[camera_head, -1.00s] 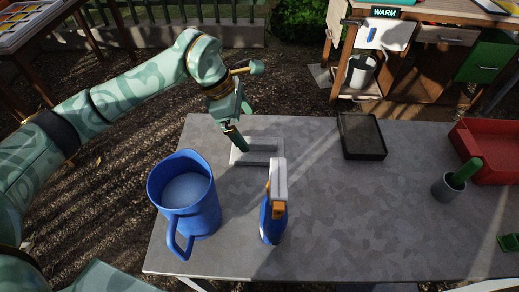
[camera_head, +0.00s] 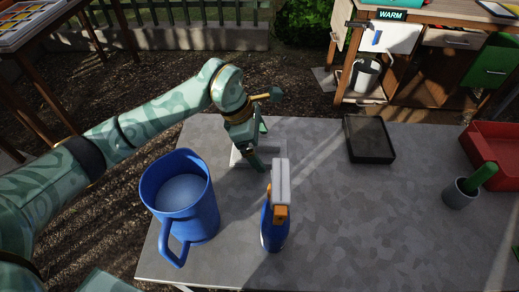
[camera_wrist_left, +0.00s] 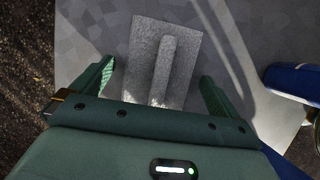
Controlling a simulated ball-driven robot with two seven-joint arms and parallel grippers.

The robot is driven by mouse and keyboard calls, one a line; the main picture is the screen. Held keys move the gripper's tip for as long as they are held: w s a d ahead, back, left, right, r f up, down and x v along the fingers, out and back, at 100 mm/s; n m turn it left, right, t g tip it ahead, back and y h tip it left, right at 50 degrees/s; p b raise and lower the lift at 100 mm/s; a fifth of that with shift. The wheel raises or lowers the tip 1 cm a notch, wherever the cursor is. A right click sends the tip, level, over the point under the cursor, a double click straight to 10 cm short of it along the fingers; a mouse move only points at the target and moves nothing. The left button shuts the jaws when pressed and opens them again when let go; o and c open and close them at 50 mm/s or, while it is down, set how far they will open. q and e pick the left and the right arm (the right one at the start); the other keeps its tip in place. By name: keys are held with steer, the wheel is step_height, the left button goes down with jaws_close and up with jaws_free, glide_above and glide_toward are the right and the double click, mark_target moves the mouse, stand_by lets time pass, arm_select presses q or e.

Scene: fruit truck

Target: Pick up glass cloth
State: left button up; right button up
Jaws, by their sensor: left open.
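The glass cloth (camera_head: 238,158) is a light grey piece lying flat on the grey table, behind the blue jug and spray bottle. My left gripper (camera_head: 259,150) is over it and hides part of it. In the left wrist view the cloth (camera_wrist_left: 143,60) is a grey rectangle with a raised, roll-like ridge (camera_wrist_left: 165,65) along it. The open fingers of the left gripper (camera_wrist_left: 156,76) stand on either side of this ridge, with nothing between them gripped. My right gripper is not in view.
A blue jug (camera_head: 190,205) stands at the front left, and a blue and grey spray bottle (camera_head: 275,225) stands in front of the gripper. A dark tray (camera_head: 369,140), a grey cup with a green item (camera_head: 460,194) and a red bin (camera_head: 500,150) are to the right.

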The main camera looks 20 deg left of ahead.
arm_select(q)
steer(key=shift+f, duration=0.25)
stand_by(0.3)
steer(key=c, duration=0.9)
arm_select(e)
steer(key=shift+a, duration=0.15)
arm_select(q)
steer(key=shift+r, duration=0.1)
step_height(320, 180, up, 10)
steer(key=p, duration=0.3)
steer(key=shift+r, duration=0.2)
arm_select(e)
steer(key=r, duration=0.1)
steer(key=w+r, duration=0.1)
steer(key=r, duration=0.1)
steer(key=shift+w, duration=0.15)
arm_select(q)
steer(key=shift+o, duration=0.5)
steer(key=shift+r, duration=0.1)
